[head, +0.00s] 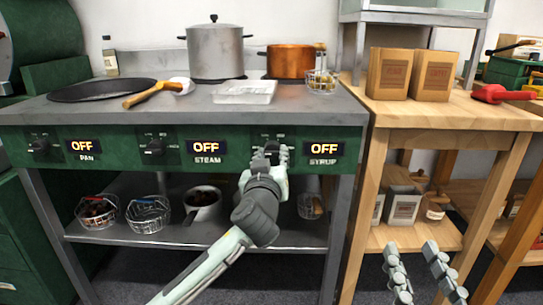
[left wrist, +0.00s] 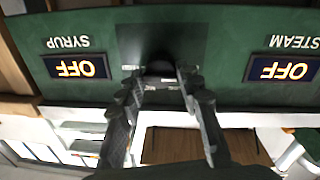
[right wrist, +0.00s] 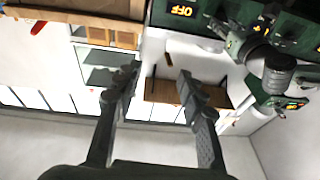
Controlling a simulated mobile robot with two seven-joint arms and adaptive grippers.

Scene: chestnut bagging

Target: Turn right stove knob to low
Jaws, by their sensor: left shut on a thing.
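The PAN knob (head: 39,146) and STEAM knob (head: 154,147) are on the same green panel, both displays OFF. A steel pot (head: 215,54), copper pot (head: 290,62) and black pan (head: 100,91) stand on the stove top. A wooden table (head: 440,112) stands at right.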

